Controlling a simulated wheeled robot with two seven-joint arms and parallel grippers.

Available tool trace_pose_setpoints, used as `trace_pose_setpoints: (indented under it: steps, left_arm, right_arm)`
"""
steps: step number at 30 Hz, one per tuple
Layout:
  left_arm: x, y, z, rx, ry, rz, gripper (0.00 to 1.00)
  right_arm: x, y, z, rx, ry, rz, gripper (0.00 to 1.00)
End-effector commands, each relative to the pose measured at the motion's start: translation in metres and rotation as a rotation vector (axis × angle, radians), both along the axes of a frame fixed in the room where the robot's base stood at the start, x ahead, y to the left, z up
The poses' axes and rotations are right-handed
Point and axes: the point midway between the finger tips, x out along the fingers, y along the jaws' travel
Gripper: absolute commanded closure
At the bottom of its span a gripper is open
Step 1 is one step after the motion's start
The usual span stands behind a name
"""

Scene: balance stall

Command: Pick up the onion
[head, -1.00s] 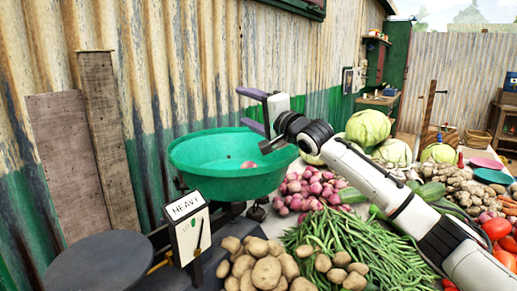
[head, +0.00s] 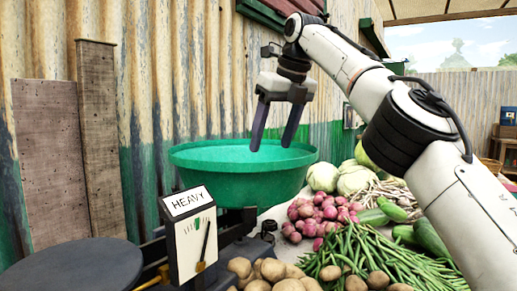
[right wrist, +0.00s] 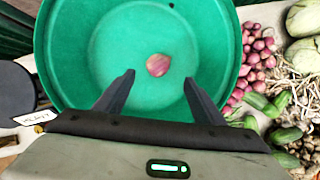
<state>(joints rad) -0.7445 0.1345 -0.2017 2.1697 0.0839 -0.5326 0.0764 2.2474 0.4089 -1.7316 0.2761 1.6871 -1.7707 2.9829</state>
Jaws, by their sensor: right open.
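One reddish-pink onion (right wrist: 158,65) lies alone inside the green basin (right wrist: 110,60), as the right wrist view shows. In the head view the basin (head: 243,178) sits on the scale, and its near wall hides the onion. My right gripper (head: 268,146) points down above the basin with its fingers apart and nothing between them. In the right wrist view its fingertips (right wrist: 158,78) stand on either side of the onion's line, apart from it. My left gripper is not in view.
A scale sign (head: 188,202) reads HEAVY, beside a dark round pan (head: 70,265). A pile of red onions (head: 320,215), green beans (head: 370,250), potatoes (head: 265,270) and cabbages (head: 355,180) lie right of the basin. The corrugated wall (head: 180,80) stands close behind.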

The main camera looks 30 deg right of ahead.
Motion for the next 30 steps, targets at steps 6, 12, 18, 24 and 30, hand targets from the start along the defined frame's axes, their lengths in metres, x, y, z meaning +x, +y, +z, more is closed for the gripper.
trace_pose_setpoints:
  steps: [6, 12, 18, 24, 30]
  left_arm:
    - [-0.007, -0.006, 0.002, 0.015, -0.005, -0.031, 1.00]
    - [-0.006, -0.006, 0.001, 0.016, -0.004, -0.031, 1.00]
    - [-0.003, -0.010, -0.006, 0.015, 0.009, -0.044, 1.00]
    - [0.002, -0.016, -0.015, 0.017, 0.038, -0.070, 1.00]
    - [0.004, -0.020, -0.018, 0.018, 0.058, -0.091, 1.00]
  right_arm:
    - [-0.002, 0.001, -0.003, 0.014, 0.010, -0.020, 0.37]
    - [-0.001, 0.002, -0.004, 0.013, 0.010, -0.017, 0.37]
    - [0.007, 0.001, -0.024, 0.011, 0.011, -0.017, 0.37]
    - [0.021, 0.000, -0.058, 0.011, 0.012, -0.018, 0.37]
    - [0.034, 0.001, -0.084, 0.012, 0.012, -0.017, 0.37]
